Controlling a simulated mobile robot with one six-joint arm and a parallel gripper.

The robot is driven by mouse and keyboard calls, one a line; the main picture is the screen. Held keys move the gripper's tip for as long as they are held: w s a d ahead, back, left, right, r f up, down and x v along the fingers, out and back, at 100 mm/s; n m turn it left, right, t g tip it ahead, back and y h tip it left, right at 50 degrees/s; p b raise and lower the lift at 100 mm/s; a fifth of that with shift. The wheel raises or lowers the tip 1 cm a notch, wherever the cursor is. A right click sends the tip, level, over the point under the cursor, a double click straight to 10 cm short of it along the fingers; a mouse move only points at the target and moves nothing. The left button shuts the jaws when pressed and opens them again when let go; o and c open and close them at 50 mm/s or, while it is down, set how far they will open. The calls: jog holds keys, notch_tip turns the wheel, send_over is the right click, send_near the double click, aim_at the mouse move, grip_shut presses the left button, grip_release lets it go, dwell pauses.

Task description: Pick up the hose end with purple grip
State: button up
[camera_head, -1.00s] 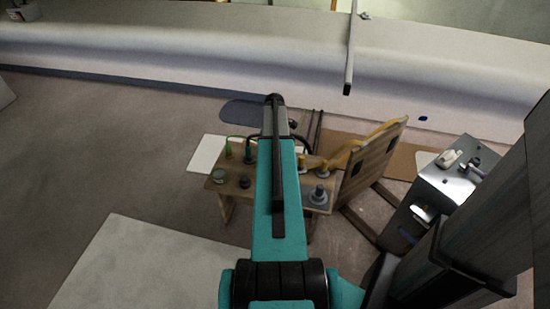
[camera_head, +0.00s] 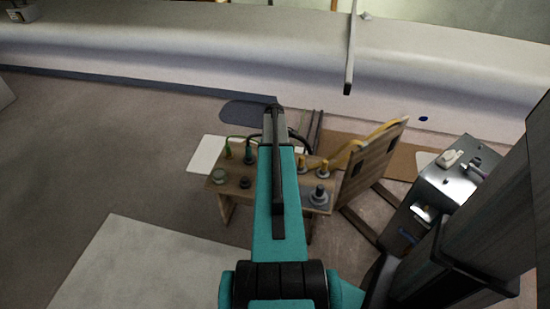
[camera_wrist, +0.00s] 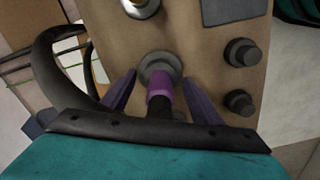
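The hose end with purple grip (camera_wrist: 160,90) shows in the wrist view, in front of or seated at a round grey fitting (camera_wrist: 159,67) on a wooden board. A thick black hose (camera_wrist: 45,62) loops at the left; its join to the grip is hidden. My gripper (camera_wrist: 159,78) has its two purple fingers spread, one on each side of the purple grip, with visible gaps. In the head view my teal arm hides the gripper and the purple grip.
In the head view a wooden bench (camera_head: 235,187) holds green and yellow hose ends and several round fittings. An upright wooden panel (camera_head: 372,165) stands at its right, near a metal box (camera_head: 450,185). A white hull (camera_head: 200,60) runs behind. Floor at left is open.

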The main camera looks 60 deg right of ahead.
jog(key=c, duration=1.1)
jog(key=shift+r, duration=0.15)
jog(key=shift+r, duration=0.5)
jog(key=shift+s+a+r, duration=0.1)
jog(key=shift+s+r, duration=0.1)
jog(key=shift+r, duration=0.45)
jog(key=shift+s+a+r, duration=0.1)
jog(key=shift+s+r, duration=0.05)
jog(key=shift+r, duration=0.45)
jog(key=s+a+r+p, duration=0.1)
jog(key=s+a, duration=0.5)
jog(key=s, duration=0.7)
jog(key=shift+s+a+r, duration=0.15)
jog(key=shift+s+a, duration=0.05)
jog(key=shift+s, duration=0.2)
